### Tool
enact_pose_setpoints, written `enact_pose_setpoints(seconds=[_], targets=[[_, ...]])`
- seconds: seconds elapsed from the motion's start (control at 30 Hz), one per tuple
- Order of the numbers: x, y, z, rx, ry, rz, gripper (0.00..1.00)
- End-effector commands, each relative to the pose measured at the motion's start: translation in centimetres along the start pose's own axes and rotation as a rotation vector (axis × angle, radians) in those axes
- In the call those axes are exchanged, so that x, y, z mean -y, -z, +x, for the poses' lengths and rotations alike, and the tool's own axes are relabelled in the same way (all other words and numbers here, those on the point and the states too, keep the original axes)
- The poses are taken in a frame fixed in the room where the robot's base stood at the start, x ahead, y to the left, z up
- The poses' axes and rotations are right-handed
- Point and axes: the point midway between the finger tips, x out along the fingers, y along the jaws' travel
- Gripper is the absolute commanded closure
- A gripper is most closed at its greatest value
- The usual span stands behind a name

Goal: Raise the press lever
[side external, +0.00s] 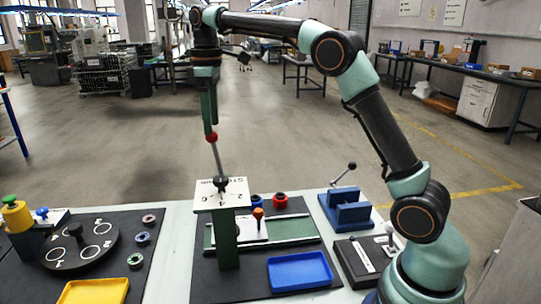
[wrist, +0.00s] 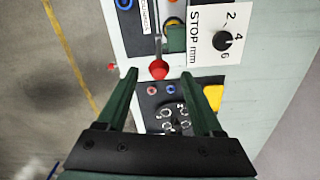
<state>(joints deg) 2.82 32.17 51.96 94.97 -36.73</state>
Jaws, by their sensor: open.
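The press lever is a thin grey rod with a red ball (side external: 211,137) at its top end. It stands nearly upright, leaning slightly left, above the green press (side external: 224,240) with its white "STOP mm" plate (side external: 235,195). In the wrist view the red ball (wrist: 158,69) lies between the fingertips in the picture, with the rod running up from it. My gripper (side external: 208,128) points down from above, its tips close to the ball. The wrist view shows its green fingers (wrist: 161,73) spread apart. I cannot tell whether either finger touches the ball.
A black dial knob (wrist: 222,41) sits on the stop plate. A blue tray (side external: 300,271) is right of the press, and a blue fixture (side external: 346,208) stands behind it. A round black turntable (side external: 81,243) and a yellow tray (side external: 94,292) are at left.

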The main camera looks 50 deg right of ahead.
Motion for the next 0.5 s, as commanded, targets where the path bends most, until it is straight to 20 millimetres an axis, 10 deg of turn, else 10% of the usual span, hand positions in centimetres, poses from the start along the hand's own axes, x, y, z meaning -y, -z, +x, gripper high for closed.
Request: enact_pose_setpoints(seconds=[0.5], targets=[[-0.2, -0.2, 8.6, 0.000, 0.000, 0.001, 0.32]])
